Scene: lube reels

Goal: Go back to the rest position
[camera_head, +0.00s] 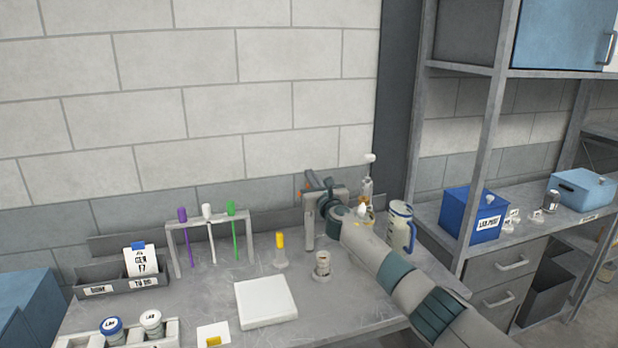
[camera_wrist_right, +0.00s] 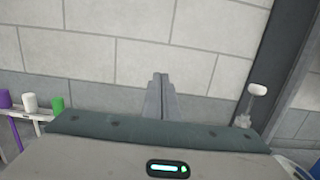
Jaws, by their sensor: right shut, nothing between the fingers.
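My right arm reaches in from the lower right. My left gripper is not in view.
A rack (camera_head: 172,240) with purple, white and green sticks stands at the left. A yellow-topped vial (camera_head: 280,248), a white square plate (camera_head: 266,301) and a jug (camera_head: 400,228) stand on the bench. Shelving with a blue box (camera_head: 471,216) is at the right.

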